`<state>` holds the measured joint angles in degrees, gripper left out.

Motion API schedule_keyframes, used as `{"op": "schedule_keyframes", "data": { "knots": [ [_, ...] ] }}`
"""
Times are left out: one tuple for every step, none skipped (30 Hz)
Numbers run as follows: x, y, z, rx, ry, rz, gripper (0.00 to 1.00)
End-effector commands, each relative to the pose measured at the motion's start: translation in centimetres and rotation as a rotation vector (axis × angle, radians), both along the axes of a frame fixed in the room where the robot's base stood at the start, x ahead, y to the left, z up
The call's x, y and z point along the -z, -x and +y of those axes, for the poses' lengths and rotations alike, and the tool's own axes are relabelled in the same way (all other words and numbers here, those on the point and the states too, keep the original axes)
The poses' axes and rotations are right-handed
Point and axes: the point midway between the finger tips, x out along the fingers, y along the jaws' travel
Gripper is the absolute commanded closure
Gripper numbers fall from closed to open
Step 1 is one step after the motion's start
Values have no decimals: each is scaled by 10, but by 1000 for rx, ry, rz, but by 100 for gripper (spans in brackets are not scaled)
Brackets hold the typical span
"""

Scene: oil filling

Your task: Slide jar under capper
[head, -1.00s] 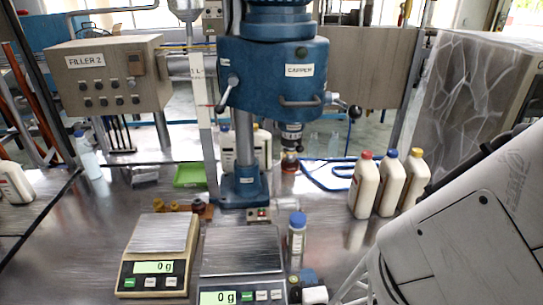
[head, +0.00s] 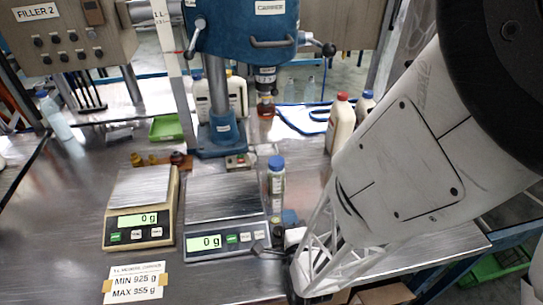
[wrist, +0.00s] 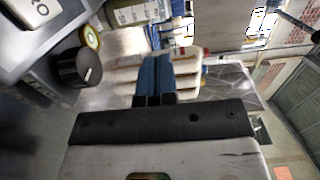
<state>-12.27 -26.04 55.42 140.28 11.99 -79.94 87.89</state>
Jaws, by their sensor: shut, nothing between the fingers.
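In the head view my arm comes in from the right and ends near the right-hand scale; the fingertips are hard to make out there.
A second scale (head: 140,190) is on the left; both read 0 g. White bottles with a red cap (head: 341,122) and a blue cap (head: 364,104) stand right of the capper. A green tray (head: 166,128) lies left. A black knob (wrist: 82,66) is close in the wrist view.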

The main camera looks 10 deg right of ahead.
Motion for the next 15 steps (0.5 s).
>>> {"op": "schedule_keyframes", "data": {
  "knots": [
    [0,-4,0,1,0,1,100],
    [0,-6,0,1,0,1,100],
    [1,-10,0,1,0,1,100],
    [0,-13,0,0,0,1,100],
    [0,-16,0,0,0,0,100],
    [0,-20,0,0,0,0,100],
    [0,-23,0,0,0,0,100],
    [0,-26,0,0,0,1,100],
    [0,-31,0,0,0,1,100],
    [0,-34,0,0,0,1,100],
    [0,-38,0,1,0,0,100],
    [0,-42,0,1,0,0,100],
    [0,-45,0,1,0,1,100],
    [0,-48,0,1,0,1,100],
    [1,-52,0,0,0,2,100]
  ]
}}
